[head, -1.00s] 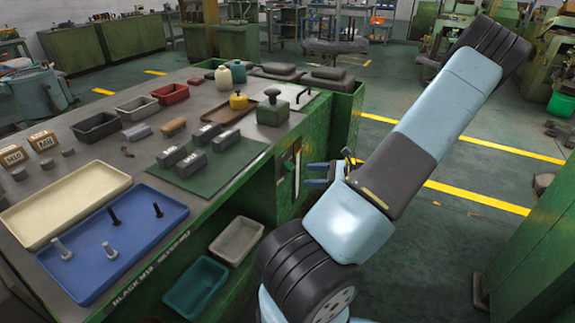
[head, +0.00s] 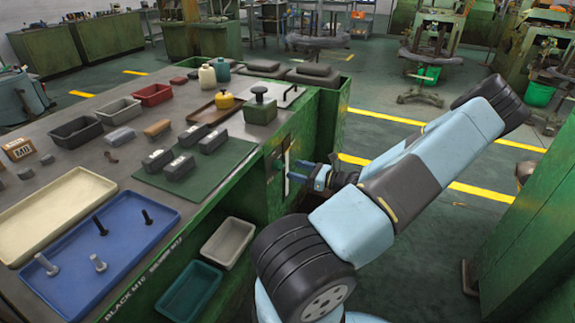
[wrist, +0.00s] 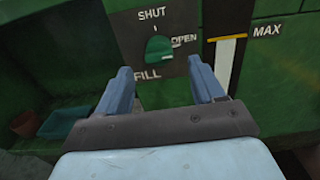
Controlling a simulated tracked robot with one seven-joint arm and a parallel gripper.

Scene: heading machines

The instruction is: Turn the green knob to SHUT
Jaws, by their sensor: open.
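The green knob (wrist: 158,48) sits on a dark plate (wrist: 128,30) on the machine's green front in the wrist view. SHUT is printed above it, OPEN to its right and FILL below. A pale mark shows on its lower edge; I cannot tell exactly which way it points. My gripper (wrist: 160,74) is open, its two blue fingers pointing at the plate, one on each side below the knob. No contact is visible.
A level gauge (wrist: 228,60) marked MAX is right of the knob. In the head view the bench top holds a blue tray (head: 160,215) with bolts, a cream tray (head: 25,225), small bins and grey blocks. Open floor (head: 400,125) with yellow lines lies beyond my arm.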

